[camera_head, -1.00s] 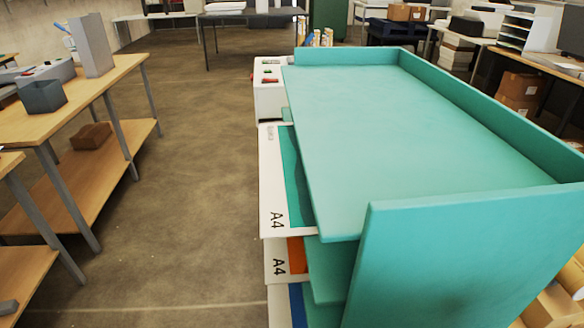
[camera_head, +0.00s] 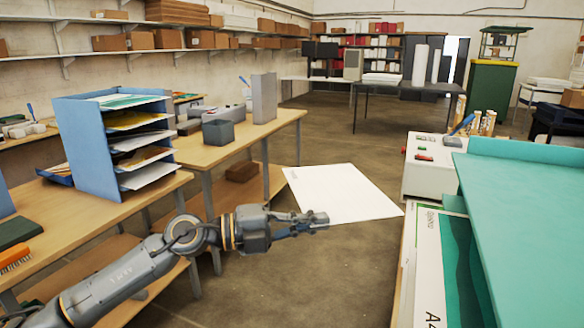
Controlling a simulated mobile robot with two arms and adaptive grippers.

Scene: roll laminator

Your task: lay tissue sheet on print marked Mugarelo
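A large white sheet (camera_head: 345,195) shows in the middle of the head view, lying roughly flat in the air over the floor. A small grey marking is near its left corner, too small to read. My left gripper (camera_head: 318,220) is at the sheet's near edge and appears shut on it. A print with a green area and "A4" (camera_head: 428,265) sticks out from under the teal top at the right; its small label is not clearly readable. I cannot make out the name Mugarelo anywhere. My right gripper is not in view.
The teal rack (camera_head: 530,205) fills the right side, with a white control box (camera_head: 430,165) behind it. A wooden workbench (camera_head: 215,150) with a blue paper sorter (camera_head: 85,145) stands at the left. Open floor lies between them.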

